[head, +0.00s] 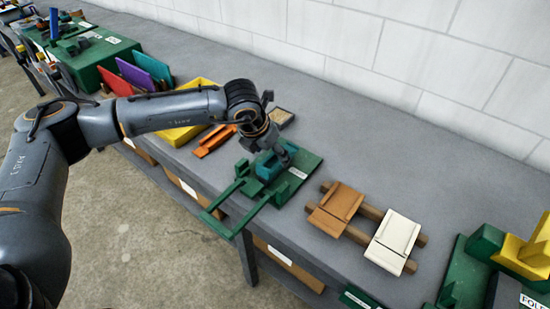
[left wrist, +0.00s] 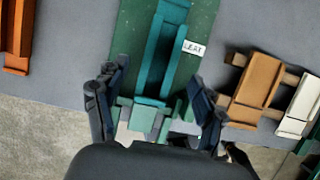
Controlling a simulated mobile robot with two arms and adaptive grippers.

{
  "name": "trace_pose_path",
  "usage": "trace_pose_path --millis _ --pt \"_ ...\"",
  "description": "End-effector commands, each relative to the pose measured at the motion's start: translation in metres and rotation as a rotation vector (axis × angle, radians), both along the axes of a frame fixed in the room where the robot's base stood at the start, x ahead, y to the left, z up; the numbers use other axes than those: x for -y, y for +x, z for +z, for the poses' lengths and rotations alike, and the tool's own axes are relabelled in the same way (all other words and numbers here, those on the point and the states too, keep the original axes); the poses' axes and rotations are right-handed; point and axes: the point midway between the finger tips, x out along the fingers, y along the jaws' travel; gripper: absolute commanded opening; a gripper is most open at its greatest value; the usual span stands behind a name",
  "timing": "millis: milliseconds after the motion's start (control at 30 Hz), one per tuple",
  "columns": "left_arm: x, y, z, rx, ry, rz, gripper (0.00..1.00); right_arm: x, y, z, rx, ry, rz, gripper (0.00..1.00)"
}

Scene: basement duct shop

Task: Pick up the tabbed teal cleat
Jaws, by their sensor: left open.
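The teal cleat (head: 268,167) lies on a green fixture (head: 305,163) on the grey bench. In the left wrist view the cleat (left wrist: 165,50) is a long channel with raised sides, and its far end runs out of the picture. My left gripper (head: 283,153) is above the cleat and partly covers it in the head view. In the left wrist view my left gripper (left wrist: 152,88) is open, with one finger on each side of the cleat's near end. I see no contact between fingers and cleat. My right gripper is in neither view.
Green rails (head: 235,228) stick out past the bench's front edge. An orange piece (head: 215,138) and a yellow bin (head: 185,132) are to the left. A tan panel (head: 337,205) and a white panel (head: 393,238) rest on wooden bars to the right.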

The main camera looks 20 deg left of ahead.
Motion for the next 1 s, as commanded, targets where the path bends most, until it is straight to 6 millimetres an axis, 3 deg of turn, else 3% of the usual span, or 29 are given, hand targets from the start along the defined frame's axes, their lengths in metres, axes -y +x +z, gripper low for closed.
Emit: trace_pose_path --millis 33,200,467,800,1000 --pt "0.001 0.003 -0.002 -0.004 0.001 0.0 0.7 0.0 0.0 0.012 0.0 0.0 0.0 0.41" --pt "0.004 0.011 -0.024 -0.002 0.0 0.0 0.7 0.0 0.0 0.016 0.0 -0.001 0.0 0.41" --pt "0.004 0.012 -0.028 0.001 0.0 0.0 0.7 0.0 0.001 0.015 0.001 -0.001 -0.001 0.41" --pt "0.004 0.012 -0.027 0.002 -0.002 0.0 0.04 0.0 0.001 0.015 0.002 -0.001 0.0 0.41" --pt "0.004 0.012 -0.027 0.002 -0.001 0.0 0.04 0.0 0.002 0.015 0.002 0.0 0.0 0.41"
